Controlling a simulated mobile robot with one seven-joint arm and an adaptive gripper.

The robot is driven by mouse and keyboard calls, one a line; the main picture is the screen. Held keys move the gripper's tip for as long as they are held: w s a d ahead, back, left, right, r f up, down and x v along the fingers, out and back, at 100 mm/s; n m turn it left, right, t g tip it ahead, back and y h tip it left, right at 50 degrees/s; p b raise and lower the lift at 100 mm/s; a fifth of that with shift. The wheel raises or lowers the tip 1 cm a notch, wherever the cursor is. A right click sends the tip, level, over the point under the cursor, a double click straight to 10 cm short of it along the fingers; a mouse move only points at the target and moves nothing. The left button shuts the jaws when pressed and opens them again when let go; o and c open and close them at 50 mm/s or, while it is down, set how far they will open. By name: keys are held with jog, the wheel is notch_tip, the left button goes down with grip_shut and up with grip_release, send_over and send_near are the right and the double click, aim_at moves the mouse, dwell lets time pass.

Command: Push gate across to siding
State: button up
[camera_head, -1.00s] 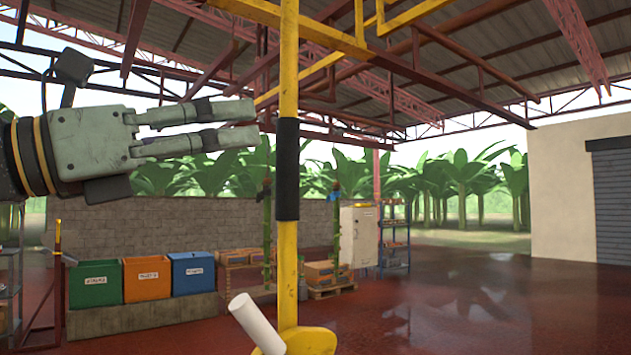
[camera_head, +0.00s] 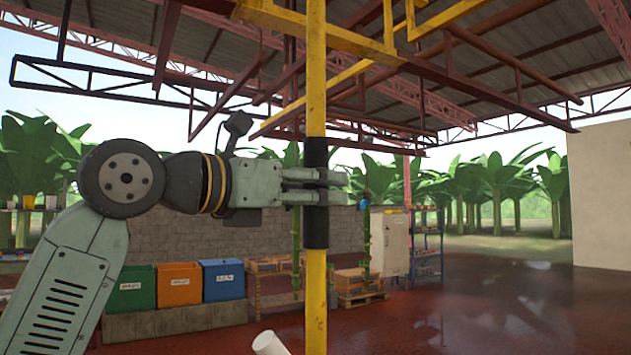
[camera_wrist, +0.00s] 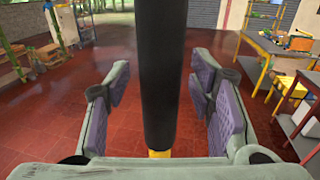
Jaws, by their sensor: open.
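The gate shows as a yellow upright bar (camera_head: 316,95) with a black sleeve (camera_head: 315,230), reaching up to yellow overhead rails (camera_head: 300,30). My gripper (camera_head: 335,187) is level with the sleeve, its fingers overlapping it in the head view. In the wrist view the sleeve (camera_wrist: 163,75) stands upright between the purple pads of my open gripper (camera_wrist: 163,90). A gap shows on each side, so the pads do not grip it. The siding cannot be told apart among the overhead rails.
Green, orange and blue bins (camera_head: 178,284) stand on a low ledge at the left back. A white cylinder (camera_head: 270,343) shows at the bottom edge. A table (camera_wrist: 275,50) stands at the right in the wrist view. The red floor (camera_head: 480,310) is open at the right.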

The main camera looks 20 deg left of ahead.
jog(key=shift+w+d, duration=0.1)
jog(key=shift+w, duration=0.1)
grip_shut()
dwell(0.6)
